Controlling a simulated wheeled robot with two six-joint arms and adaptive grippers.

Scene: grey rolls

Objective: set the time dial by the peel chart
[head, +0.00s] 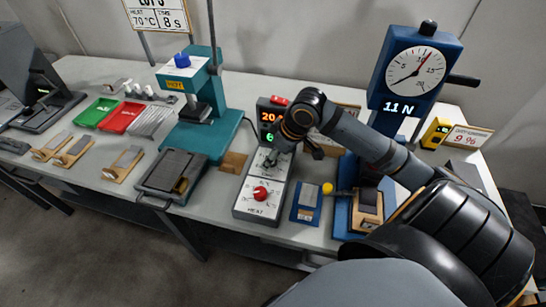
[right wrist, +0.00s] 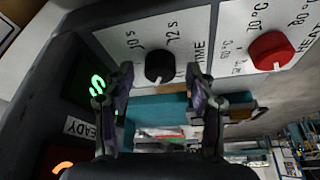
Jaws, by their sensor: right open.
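The black time dial (right wrist: 160,66) sits on the white panel of the control box (head: 243,205). Marks of 10 s and 12 s show beside it in the right wrist view. My right gripper (right wrist: 161,80) is open, with one finger on each side of the dial; contact is unclear. In the head view my right gripper (head: 272,155) hides the time dial. The box's display (head: 267,126) shows a red 20 and a green digit, perhaps 6. A card (head: 345,117) behind my right arm is mostly hidden; I cannot tell whether it is the peel chart. My left gripper is out of view.
The red heat dial (head: 261,193) is nearby. A hanging sign (head: 158,14) reads heat 70 °C, time 8 s. The blue gauge stand (head: 412,75) reads 11 N. A teal press (head: 205,135) stands left, beside green (head: 96,112) and red (head: 122,117) trays. A card (head: 468,138) reads 9 %.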

